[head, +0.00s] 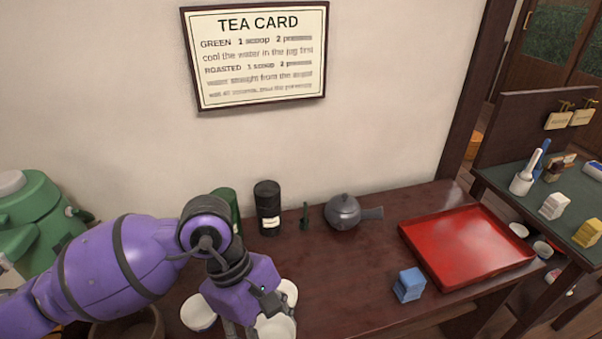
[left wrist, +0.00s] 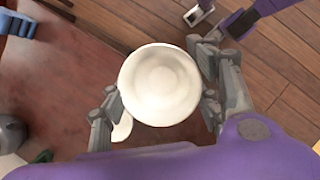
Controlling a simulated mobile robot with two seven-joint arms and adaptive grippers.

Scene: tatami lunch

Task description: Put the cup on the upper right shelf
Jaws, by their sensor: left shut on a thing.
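My left gripper (head: 255,312) is shut on a white cup (head: 276,327) at the bottom of the head view. In the left wrist view the cup (left wrist: 160,84) sits between the two grey fingers (left wrist: 158,100), its round face towards the camera. A second white cup (head: 287,291) is just behind it and another (head: 198,313) is left of the gripper. Part of my right arm, purple and grey, shows at the top of the left wrist view (left wrist: 203,14); its jaw state is unclear. I cannot identify the upper right shelf for certain.
A red tray (head: 470,247), blue block (head: 409,284), grey teapot (head: 343,212) and black canister (head: 267,206) stand on the brown table (head: 345,285). At the right, a green-topped stand (head: 505,180) holds small items, with bowls (head: 543,249) below it.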

